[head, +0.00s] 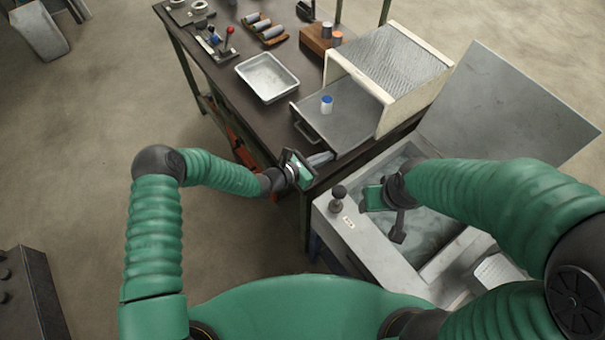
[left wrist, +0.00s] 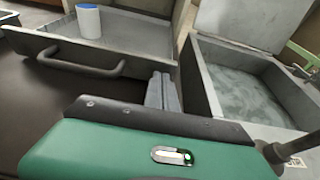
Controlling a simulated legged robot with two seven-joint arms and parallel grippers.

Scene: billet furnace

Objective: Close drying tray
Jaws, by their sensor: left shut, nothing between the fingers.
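The drying tray (head: 340,124) is a flat grey drawer pulled out of the front of a cream-sided box (head: 390,62) on the dark table. A white cylinder with a blue top (head: 327,104) stands in it. Its bar handle (head: 303,132) is on the front edge and shows large in the left wrist view (left wrist: 80,68). My left gripper (head: 321,158) is shut and empty at the table edge, in front of the tray and to the right of the handle, apart from it. Its fingers show in the left wrist view (left wrist: 164,92). My right gripper (head: 398,232) is above the open basin; its finger state is unclear.
A metal basin (head: 340,222) with cloudy liquid and a raised lid (head: 505,105) stands right of the table. An empty shallow pan (head: 267,77), a brown block with cylinders (head: 318,40) and small levers (head: 214,40) stand on the table. Bare tabletop lies left of the tray.

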